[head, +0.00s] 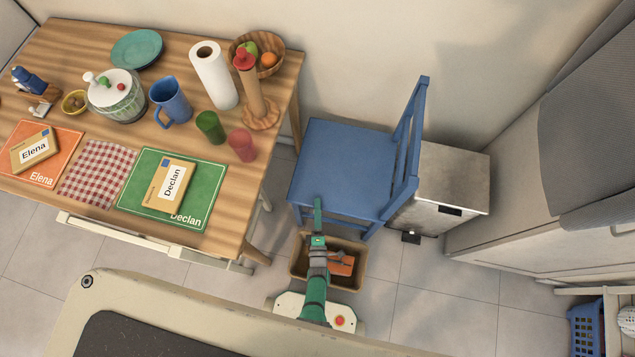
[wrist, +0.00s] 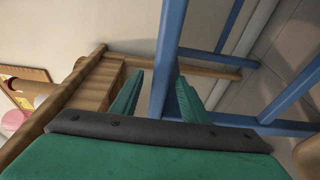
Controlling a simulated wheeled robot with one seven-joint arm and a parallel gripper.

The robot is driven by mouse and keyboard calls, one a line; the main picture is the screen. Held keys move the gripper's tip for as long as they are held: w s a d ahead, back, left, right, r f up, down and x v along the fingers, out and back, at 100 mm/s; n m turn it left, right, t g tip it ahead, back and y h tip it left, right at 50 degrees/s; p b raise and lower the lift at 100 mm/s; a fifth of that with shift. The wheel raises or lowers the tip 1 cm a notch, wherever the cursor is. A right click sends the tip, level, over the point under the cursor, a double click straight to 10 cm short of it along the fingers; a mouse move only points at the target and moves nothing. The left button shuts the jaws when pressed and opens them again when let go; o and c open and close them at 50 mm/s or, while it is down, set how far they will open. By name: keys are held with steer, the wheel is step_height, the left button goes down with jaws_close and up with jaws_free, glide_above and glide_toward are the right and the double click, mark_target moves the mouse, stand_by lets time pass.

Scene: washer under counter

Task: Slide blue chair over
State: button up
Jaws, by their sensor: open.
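The blue chair (head: 340,168) stands to the right of the wooden table, its seat facing the table and its backrest on the right. My gripper (head: 318,204) is at the seat's near edge in the head view; its jaws are too small to make out there. In the wrist view my gripper (wrist: 160,74) is open, with a blue upright of the chair (wrist: 170,40) appearing between its two green fingers. I cannot tell whether either finger touches it. More blue chair bars (wrist: 228,30) show at right.
The wooden table (head: 255,110) is at left, laden with dishes and place mats. A grey bin (head: 465,165) stands right behind the chair. A brown container (head: 298,267) is on the floor below my arm. A blue basket (head: 583,328) is lower right.

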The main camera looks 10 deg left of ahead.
mark_target(317, 195)
steer(key=shift+x, duration=2.7)
jaws_close()
